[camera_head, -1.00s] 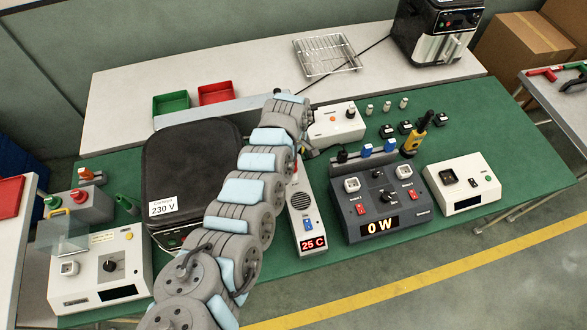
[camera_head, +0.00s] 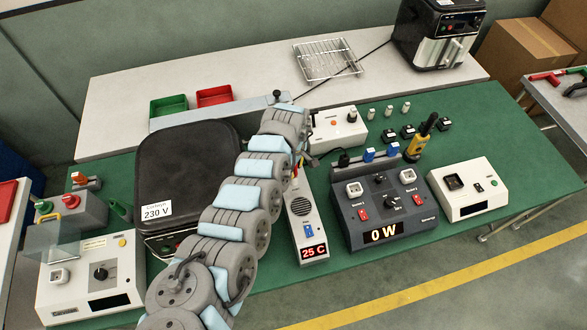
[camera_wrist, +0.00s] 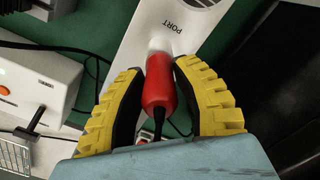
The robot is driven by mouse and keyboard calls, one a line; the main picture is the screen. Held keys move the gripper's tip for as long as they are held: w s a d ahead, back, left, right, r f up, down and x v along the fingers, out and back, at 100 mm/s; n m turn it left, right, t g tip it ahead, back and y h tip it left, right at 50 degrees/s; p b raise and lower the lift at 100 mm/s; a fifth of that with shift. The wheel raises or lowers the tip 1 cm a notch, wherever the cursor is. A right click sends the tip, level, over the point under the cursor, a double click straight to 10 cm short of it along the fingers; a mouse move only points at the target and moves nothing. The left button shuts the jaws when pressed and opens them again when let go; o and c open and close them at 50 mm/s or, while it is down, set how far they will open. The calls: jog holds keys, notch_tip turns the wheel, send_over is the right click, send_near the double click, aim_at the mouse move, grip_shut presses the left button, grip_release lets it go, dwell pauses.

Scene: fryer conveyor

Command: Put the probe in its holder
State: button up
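A red-bodied piece that looks like the probe (camera_wrist: 160,88) shows in the wrist view, with a dark cable at its near end. Its far end meets a short white collar (camera_wrist: 160,45) on a white unit marked PORT; I cannot tell whether it is seated in it. My gripper's yellow fingers (camera_wrist: 162,70) lie on both sides of the red body, their tips appearing to touch it. In the head view the white unit with the 25 C display (camera_head: 307,222) stands beside my arm, which mostly hides the gripper and probe. I cannot identify the holder for certain.
A dark 0 W power box (camera_head: 352,222) stands to the right, with a yellow upright tool (camera_head: 418,142) behind it. A black case (camera_head: 185,165) lies left of my arm. A white box with a knob (camera_head: 338,130) stands behind the gripper.

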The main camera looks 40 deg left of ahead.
grip_shut()
jog(key=shift+r, duration=0.1)
jog(key=shift+r+p, duration=2.45)
jog(key=shift+p, duration=0.3)
